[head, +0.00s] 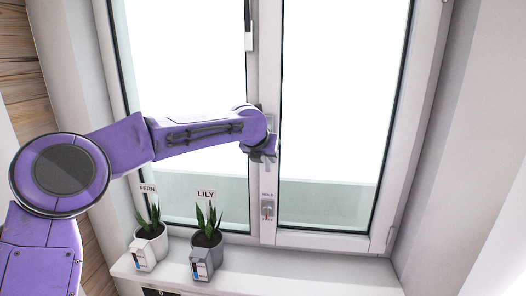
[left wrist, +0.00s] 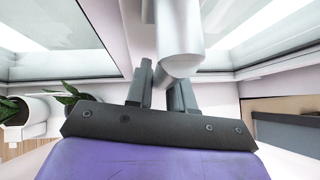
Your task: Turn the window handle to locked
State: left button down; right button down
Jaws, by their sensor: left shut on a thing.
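The window handle is a pale bar on the middle upright of the white window (head: 264,60), mostly hidden behind my left gripper in the head view. A small pale part of the handle (head: 277,146) shows just right of the fingers. My left gripper (head: 264,155) is at the upright, shut on the handle. The exact angle of the handle is hard to tell. My right gripper is in neither view.
Two potted plants, labelled FERN (head: 150,246) and LILY (head: 207,252), stand on the white sill (head: 310,277) below my arm. A small label with a picture (head: 267,208) is on the upright under the gripper. A dark-edged fitting (head: 249,25) is higher up. The sill's right side is clear.

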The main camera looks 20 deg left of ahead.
pick_arm(q)
jog(key=shift+a+y, duration=0.15)
jog(key=shift+y, duration=0.15)
jog(key=c, duration=1.1)
grip_release()
jog(key=shift+s, duration=0.1)
jog(key=shift+s+r, duration=0.2)
jog(key=shift+s, duration=0.05)
jog(key=b+v, duration=0.3)
jog(key=v, duration=0.6)
jog(key=shift+s+r, duration=0.2)
jog(key=shift+r, duration=0.15)
jog(key=shift+a, duration=0.1)
